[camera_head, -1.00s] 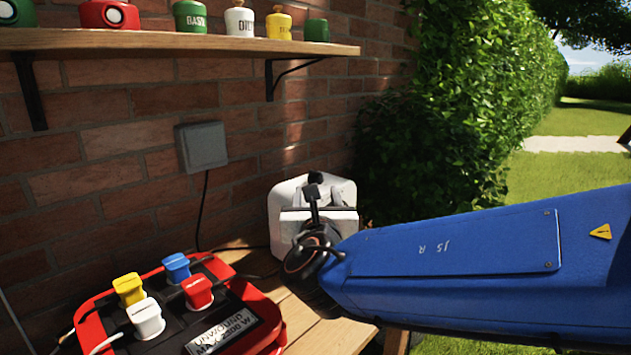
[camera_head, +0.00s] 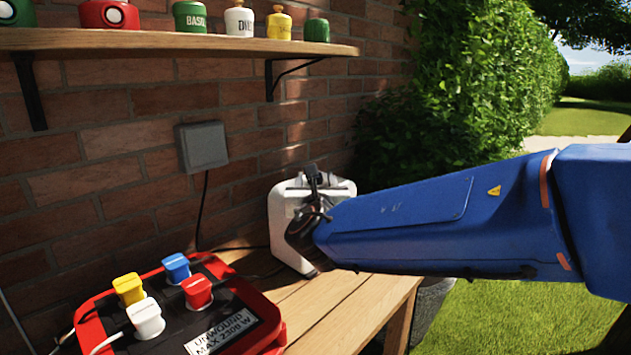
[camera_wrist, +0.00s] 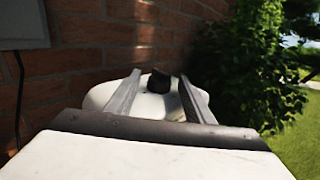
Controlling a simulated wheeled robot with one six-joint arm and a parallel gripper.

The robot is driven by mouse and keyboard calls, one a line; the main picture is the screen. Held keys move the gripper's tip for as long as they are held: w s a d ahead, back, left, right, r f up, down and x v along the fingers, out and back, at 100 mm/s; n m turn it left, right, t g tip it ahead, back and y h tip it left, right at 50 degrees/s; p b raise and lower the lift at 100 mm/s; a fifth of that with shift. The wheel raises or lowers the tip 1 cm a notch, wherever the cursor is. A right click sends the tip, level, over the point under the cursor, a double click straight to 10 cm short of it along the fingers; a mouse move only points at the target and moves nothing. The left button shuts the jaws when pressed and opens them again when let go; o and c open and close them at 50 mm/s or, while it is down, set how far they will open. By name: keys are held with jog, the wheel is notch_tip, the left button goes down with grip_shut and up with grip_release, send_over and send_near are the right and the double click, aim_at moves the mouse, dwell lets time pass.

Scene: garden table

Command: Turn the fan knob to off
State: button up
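The white fan housing (camera_head: 281,232) stands upright on the wooden table by the brick wall, partly hidden behind my arm. In the wrist view its rounded white top (camera_wrist: 100,97) shows, with a dark knob (camera_wrist: 159,82) on it. My gripper (camera_wrist: 160,74) is open, with its two grey fingers apart and the knob seen between them near the tips. I cannot tell whether the fingers touch the knob. In the head view my gripper (camera_head: 312,180) is at the top of the fan, and the knob is hard to make out there.
A red cable reel box (camera_head: 272,322) with yellow, blue, white and red plugs stands at the front left. A grey wall box (camera_head: 203,146) has a cable hanging down. A shelf (camera_head: 180,43) with several tins is above. The table's (camera_head: 335,310) front right is clear.

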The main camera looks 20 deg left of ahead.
jog(key=c, duration=0.9)
jog(key=shift+a+m+t+h, duration=0.15)
jog(key=shift+m+t+h, duration=0.15)
jog(key=shift+m+h, duration=0.35)
jog(key=o, duration=1)
jog(key=shift+o, duration=0.2)
jog(key=shift+s, duration=0.1)
jog(key=v, duration=1.7)
jog(key=shift+s, duration=0.2)
